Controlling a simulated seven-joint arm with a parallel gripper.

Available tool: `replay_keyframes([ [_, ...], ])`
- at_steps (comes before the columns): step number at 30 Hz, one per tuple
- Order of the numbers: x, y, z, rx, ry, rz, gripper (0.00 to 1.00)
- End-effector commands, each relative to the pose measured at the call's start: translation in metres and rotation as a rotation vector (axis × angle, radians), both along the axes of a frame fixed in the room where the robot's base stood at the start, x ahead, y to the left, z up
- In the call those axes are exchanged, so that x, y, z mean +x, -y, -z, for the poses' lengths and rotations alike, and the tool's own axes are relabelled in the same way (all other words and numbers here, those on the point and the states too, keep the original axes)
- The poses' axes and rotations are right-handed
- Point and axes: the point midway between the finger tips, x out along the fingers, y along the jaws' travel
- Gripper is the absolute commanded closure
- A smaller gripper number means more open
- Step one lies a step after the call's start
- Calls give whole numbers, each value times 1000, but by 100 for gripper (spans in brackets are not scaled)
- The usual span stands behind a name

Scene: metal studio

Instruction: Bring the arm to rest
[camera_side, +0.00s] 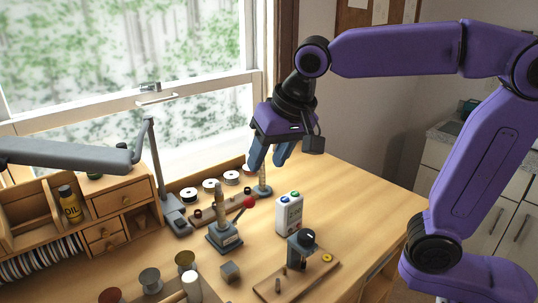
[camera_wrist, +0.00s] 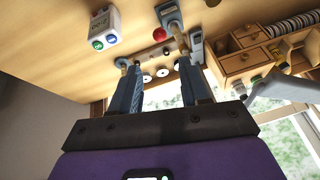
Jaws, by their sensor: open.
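My gripper (camera_side: 268,162) hangs from my purple arm above the back part of the wooden workbench (camera_side: 360,205), in front of the window. Its two blue fingers are apart and point downward. In the wrist view my gripper (camera_wrist: 158,66) also shows its fingers spread, with nothing held between them. A small post on a round blue-grey base (camera_side: 262,190) stands on the bench just below the fingertips; I cannot tell the exact gap.
A white box with coloured buttons (camera_side: 289,213), a red-knobbed lever device (camera_side: 224,236) and a dark device on a wooden board (camera_side: 300,250) stand nearby. Several white spools (camera_side: 210,185) line the back. A wooden drawer cabinet (camera_side: 118,200) and grey lamp arm (camera_side: 70,153) are left. The bench's right side is clear.

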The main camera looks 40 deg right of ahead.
Motion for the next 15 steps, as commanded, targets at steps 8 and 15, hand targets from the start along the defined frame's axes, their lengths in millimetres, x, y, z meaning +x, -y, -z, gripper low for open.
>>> replay_keyframes([
  [8,-5,3,10,-19,-20,-67,54],
  [15,-25,13,34,-69,-71,-265,54],
])
